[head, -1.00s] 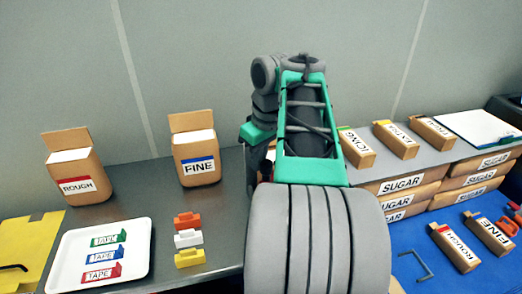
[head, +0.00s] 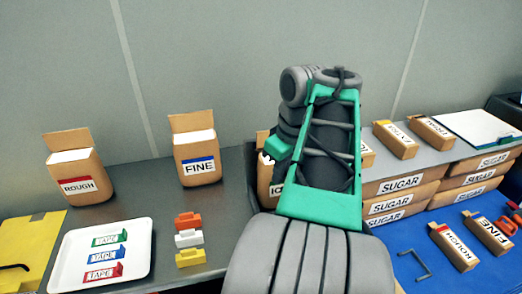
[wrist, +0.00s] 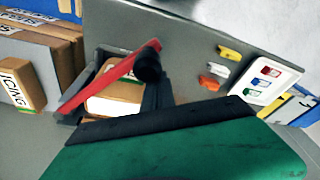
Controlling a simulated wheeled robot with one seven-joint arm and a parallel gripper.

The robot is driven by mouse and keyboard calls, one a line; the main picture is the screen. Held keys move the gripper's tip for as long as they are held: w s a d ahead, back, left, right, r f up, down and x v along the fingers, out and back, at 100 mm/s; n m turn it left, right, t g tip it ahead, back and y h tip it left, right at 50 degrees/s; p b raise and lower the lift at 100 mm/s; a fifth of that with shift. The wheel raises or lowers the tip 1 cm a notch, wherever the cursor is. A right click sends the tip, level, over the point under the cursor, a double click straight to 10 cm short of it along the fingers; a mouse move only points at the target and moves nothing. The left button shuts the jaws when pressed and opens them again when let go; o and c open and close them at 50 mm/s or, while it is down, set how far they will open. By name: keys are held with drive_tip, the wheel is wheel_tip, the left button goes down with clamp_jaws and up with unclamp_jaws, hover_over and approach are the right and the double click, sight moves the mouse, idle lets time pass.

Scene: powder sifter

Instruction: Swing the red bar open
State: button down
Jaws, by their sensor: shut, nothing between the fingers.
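The red bar (wrist: 110,78) shows in the wrist view, lying slantwise across the opening of a dark frame (wrist: 70,117), above a brown carton (wrist: 122,92) inside it. A black round knob (wrist: 148,66) sits near the bar's right end. My gripper (wrist: 158,88) shows as dark shut fingers just below the knob; whether they touch the knob or bar I cannot tell. In the head view my arm hides the red bar and my gripper. Part of a carton (head: 264,186) marked "IC" shows left of the arm.
FINE (head: 198,160) and ROUGH (head: 76,180) cartons stand on the grey counter at left. A white tray (head: 140,232) with tape pieces and several small coloured blocks (head: 188,239) lie in front. SUGAR boxes (head: 400,185) are stacked at right. Counter between the FINE and ROUGH cartons is clear.

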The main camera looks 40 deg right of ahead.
drive_tip(key=s+d+p, duration=0.2)
drive_tip(key=s+d, duration=1)
drive_tip(key=s, duration=0.2)
drive_tip(key=shift+s+r+p, duration=0.15)
drive_tip(key=shift+s+p, duration=0.2)
drive_tip(key=shift+p, duration=0.05)
idle(1.0)
drive_tip(key=shift+d+r, duration=0.1)
wheel_tip(320, 180, up, 9)
drive_tip(key=p, duration=0.8)
drive_tip(key=shift+a+p, duration=0.3)
drive_tip(key=shift+p, duration=0.05)
drive_tip(key=shift+w+f, duration=0.15)
drive_tip(key=shift+f, duration=0.05)
